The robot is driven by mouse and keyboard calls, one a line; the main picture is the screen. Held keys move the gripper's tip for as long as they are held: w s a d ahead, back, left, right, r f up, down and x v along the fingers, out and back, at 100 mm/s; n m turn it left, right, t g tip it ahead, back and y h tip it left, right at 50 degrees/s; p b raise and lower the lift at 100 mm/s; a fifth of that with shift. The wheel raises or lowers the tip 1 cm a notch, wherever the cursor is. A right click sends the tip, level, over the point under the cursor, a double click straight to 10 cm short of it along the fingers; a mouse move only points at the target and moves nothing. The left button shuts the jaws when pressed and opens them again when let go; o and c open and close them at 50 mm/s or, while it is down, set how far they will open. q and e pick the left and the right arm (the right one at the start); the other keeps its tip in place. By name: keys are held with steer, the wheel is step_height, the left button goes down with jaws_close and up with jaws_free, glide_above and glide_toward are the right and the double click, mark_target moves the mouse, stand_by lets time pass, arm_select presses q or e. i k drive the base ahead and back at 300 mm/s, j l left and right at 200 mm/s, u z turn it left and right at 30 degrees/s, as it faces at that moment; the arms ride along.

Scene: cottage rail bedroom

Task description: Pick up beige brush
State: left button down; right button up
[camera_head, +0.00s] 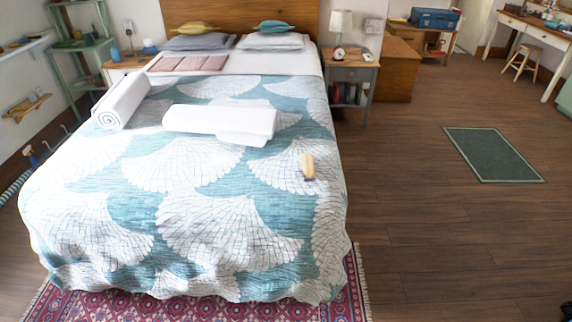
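A small beige brush (308,166) lies on the teal and white quilt of the bed (180,225), near the bed's right side and about halfway along it. Its long axis points roughly away from me. Nothing touches it. Neither of my grippers shows in the head view. A dark shape at the far lower right corner is too small to tell.
Two rolled white towels (219,121) (122,101) lie on the bed left of the brush. A patterned red rug (345,300) shows under the bed's foot. The wooden floor (430,230) to the right is open, with a green mat (490,155). A nightstand (349,72) stands beyond.

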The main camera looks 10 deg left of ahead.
mark_target(309, 169)
steer(key=i+l+u, duration=0.1)
steer(key=u, duration=0.3)
steer(key=i+l+u, duration=0.15)
steer(key=u, duration=0.25)
steer(key=i+l+u, duration=0.1)
steer(key=u, duration=0.3)
steer(key=l+u, duration=0.25)
steer(key=u, duration=0.15)
